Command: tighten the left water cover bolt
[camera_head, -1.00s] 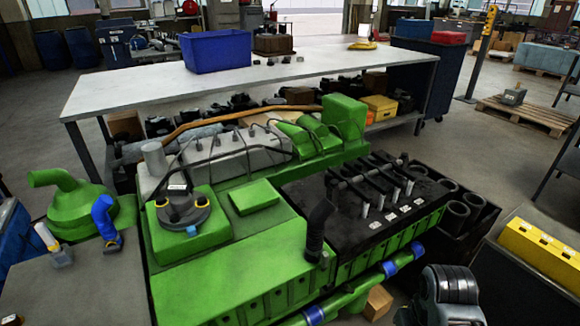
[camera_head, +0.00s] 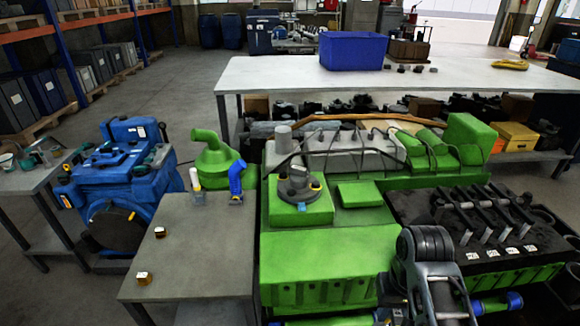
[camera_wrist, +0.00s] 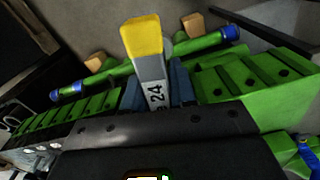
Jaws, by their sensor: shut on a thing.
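My gripper (camera_wrist: 157,88) is shut on a tool (camera_wrist: 143,38) with a yellow end and a grey shank marked 24. In the wrist view the tool stands between the dark blue fingers, over the side of the green engine (camera_head: 330,262). The tool's far end is hard to make out. In the head view my dark arm is in front of the engine's right side, and the gripper and tool cannot be made out there. I cannot pick out the left water cover bolt in either view.
A green pipe (camera_wrist: 197,43) with blue bands runs along the engine's side. The black engine section (camera_head: 480,225) is at right. A grey table (camera_head: 195,250) at left carries small parts, with a blue machine (camera_head: 120,185) beyond. A long bench (camera_head: 290,75) stands behind.

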